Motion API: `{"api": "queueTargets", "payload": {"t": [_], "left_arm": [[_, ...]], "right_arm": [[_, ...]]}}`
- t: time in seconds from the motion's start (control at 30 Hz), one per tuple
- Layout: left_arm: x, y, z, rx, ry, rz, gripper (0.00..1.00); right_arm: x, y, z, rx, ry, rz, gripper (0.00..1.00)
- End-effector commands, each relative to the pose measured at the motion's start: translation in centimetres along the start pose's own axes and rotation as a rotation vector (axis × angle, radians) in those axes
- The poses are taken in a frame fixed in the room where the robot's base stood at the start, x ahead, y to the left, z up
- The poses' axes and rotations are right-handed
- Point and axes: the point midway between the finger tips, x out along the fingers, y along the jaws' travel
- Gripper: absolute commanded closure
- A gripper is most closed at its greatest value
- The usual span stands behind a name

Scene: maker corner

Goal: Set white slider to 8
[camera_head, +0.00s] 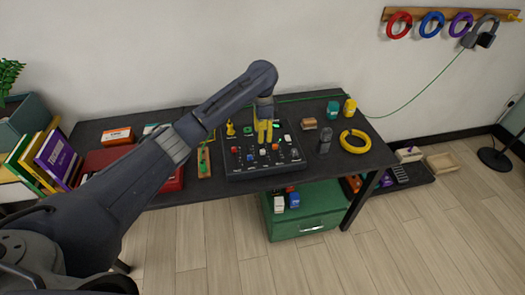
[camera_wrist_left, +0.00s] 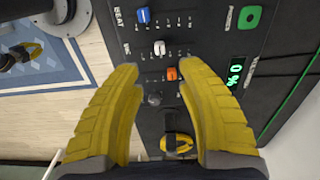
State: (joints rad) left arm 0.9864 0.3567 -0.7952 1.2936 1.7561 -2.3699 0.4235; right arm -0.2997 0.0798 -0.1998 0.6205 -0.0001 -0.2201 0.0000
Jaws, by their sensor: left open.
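The white slider (camera_wrist_left: 159,48) is a small white knob on the dark control panel (camera_head: 290,167), beside a row of small scale marks. In the left wrist view it sits between a blue knob (camera_wrist_left: 143,15) and an orange knob (camera_wrist_left: 172,73). Its exact scale number is too small to read. My left gripper (camera_head: 263,131) is over the panel, pointing down. In the left wrist view its yellow fingers (camera_wrist_left: 158,66) are spread apart with nothing held. The white slider shows just beyond the fingertips, near their midline. My right gripper is in neither view.
The panel also has a green button (camera_wrist_left: 249,17), a green-lit display (camera_wrist_left: 236,73), a dark knob (camera_wrist_left: 153,98) and a yellow-and-black part (camera_wrist_left: 178,143). A yellow ring (camera_head: 355,142) and a dark upright object (camera_head: 325,141) stand to the panel's right. A red case (camera_head: 108,157) lies left.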

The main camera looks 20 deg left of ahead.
Motion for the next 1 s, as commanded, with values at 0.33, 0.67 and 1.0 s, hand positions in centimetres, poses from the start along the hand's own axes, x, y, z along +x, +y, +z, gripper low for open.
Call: {"api": "queueTargets", "payload": {"t": [0.33, 0.67, 1.0], "left_arm": [[6.1, 0.1, 0.0, -0.001, 0.0, 0.004, 0.62], [9.1, 0.0, 0.0, -0.001, 0.0, 0.001, 0.62], [9.7, 0.0, 0.0, 0.0, 0.0, 0.0, 0.62]], "right_arm": [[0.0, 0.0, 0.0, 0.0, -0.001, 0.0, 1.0], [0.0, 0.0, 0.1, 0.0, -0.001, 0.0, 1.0], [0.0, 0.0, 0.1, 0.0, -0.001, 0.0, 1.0]]}}
